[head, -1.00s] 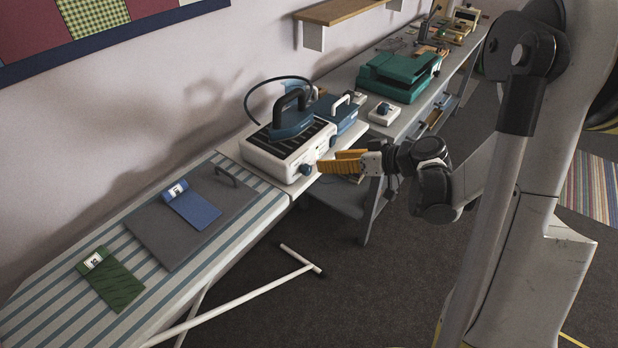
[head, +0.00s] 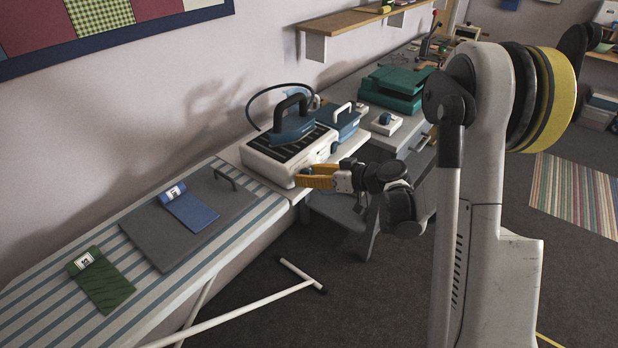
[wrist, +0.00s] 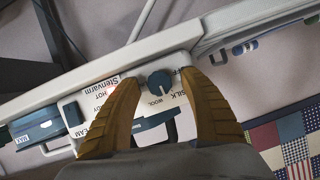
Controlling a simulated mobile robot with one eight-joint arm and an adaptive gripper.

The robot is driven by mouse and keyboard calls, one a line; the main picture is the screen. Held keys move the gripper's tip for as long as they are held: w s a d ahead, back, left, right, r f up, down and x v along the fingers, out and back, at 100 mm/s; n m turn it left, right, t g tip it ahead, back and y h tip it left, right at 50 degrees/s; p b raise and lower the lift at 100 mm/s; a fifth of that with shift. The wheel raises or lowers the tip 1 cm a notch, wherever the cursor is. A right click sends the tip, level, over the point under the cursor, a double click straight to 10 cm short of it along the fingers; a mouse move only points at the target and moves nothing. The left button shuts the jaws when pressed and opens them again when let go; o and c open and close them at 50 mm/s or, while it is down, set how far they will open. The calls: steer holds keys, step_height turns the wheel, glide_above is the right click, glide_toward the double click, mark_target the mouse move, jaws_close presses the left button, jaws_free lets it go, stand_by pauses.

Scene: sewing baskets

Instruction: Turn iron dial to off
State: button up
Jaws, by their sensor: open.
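The iron station is a white box (head: 262,162) at the end of the striped ironing board, with a blue iron (head: 292,126) resting on its dark ribbed top. Its round blue dial (wrist: 160,82) shows in the wrist view, with SILK and WOOL printed beside it and another label partly hidden. I cannot tell which label the dial points to. My gripper (head: 302,177) has orange ribbed fingers and is at the front face of the station. In the wrist view my gripper (wrist: 159,95) is open, one finger on each side of the dial, with gaps visible. In the head view the gripper hides the dial.
The ironing board (head: 225,262) holds a grey pressing plate (head: 150,235), a blue fabric piece (head: 196,212) and a green one (head: 108,290). A grey bench (head: 350,75) with a green machine (head: 392,92) stands behind. A white board leg (head: 240,315) crosses the floor.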

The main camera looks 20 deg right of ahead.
jaws_close()
stand_by(0.4)
steer(key=n+t+h+b, duration=0.1)
steer(key=n+h, duration=0.1)
steer(key=n, duration=0.1)
steer(key=shift+a, duration=0.15)
steer(key=n+t+h, duration=0.1)
steer(key=n+t, duration=0.1)
steer(key=n, duration=0.2)
steer(key=shift+t+h, duration=0.3)
steer(key=shift+h, duration=0.1)
stand_by(0.4)
jaws_free()
